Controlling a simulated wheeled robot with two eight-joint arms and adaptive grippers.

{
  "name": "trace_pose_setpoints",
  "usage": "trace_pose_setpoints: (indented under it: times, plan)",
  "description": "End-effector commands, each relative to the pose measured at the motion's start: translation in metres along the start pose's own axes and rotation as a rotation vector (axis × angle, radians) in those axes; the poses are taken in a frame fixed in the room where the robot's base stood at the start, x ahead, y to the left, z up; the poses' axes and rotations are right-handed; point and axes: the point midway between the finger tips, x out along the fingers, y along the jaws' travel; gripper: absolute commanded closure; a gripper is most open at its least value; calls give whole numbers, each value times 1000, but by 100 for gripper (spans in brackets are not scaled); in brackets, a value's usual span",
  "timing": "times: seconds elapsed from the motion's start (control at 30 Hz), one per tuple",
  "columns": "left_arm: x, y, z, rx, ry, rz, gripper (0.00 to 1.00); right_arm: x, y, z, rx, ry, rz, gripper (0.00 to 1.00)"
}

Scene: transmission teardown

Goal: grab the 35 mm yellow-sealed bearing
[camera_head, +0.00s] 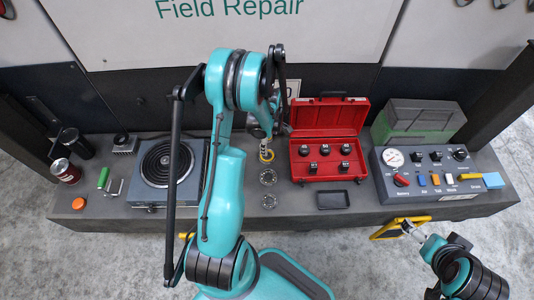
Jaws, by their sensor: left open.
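The yellow-sealed bearing (266,156) is a small ring with a yellow face on the bench, left of the red case. Two grey metal bearings lie in a line in front of it, one nearer to it (268,177) and one by the bench's front edge (269,201). My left gripper (267,142) is open, pointing down right at the yellow-sealed bearing, and partly hides its far side. I cannot tell whether the fingers touch it. My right gripper (409,228) is low at the right, off the bench front; its fingers are too small to read.
An open red case (302,170) with several dark sockets stands right of the bearings, with a black tray (333,199) in front. A hot plate (155,195) is at the left, a control panel (437,189) at the right. A green-grey box (418,120) stands behind the panel.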

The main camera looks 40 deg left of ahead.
Motion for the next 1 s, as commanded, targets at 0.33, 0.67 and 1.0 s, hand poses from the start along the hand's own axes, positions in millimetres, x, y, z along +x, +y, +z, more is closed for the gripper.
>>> trace_pose_setpoints:
  times: [0.33,0.67,1.0]
  plan:
    - [42,-3,-8,-72,-2,-22,15,5,0,4,0,0,0,0]
    - [85,-5,-8,-69,-2,-22,15,21,0,15,0,0,0,0]
    - [93,-5,-8,-68,-2,-22,23,22,0,15,0,0,0,0]
